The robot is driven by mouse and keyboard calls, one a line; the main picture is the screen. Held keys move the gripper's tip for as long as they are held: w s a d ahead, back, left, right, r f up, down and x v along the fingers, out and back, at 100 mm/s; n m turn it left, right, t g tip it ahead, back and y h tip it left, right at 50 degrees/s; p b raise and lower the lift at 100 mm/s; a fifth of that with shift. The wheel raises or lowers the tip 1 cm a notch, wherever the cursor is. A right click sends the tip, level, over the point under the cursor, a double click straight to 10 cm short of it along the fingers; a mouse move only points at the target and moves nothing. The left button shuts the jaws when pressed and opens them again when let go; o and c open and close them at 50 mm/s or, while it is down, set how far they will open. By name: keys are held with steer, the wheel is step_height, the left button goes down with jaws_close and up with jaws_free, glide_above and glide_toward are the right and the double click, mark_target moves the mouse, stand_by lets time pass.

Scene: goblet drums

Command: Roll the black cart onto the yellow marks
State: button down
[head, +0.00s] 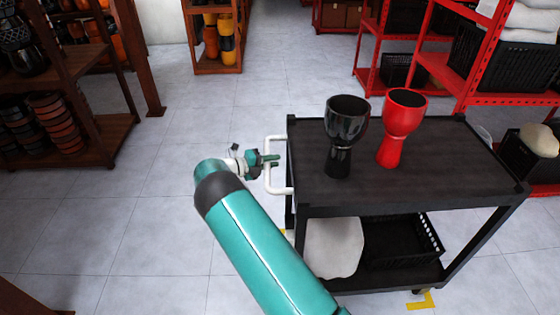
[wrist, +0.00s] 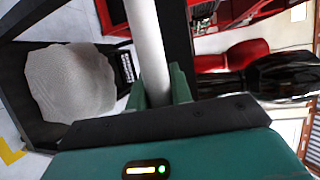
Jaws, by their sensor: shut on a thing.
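The black cart (head: 450,165) stands on the tiled floor at the right of the head view. Its white handle (head: 267,140) sticks out from its left end. My gripper (head: 270,161) is shut on the handle; in the wrist view the white bar (wrist: 147,45) runs between the two green fingers (wrist: 162,92). A yellow corner mark (head: 422,301) lies on the floor by the cart's front right wheel. A bit of yellow (head: 283,231) shows by the cart's left side. Yellow also shows in the wrist view (wrist: 11,152). The cart hides any other marks.
A black goblet drum (head: 346,125) and a red one (head: 401,125) stand upright on the cart top. A pale sack (head: 333,247) and black crate (head: 405,247) are on its lower shelf. Red racks (head: 435,68) stand close behind; a brown shelf (head: 85,145) is left. Floor between is clear.

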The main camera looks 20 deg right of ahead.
steer(key=shift+w+a+f, duration=0.1)
steer(key=shift+w+a, duration=0.15)
steer(key=shift+a, duration=0.65)
steer(key=shift+w+a, duration=0.25)
steer(key=shift+a, duration=0.6)
steer(key=c, duration=1.3)
jaws_free()
steer(key=shift+o, duration=0.2)
steer(key=v, duration=1.3)
steer(key=shift+a, duration=0.4)
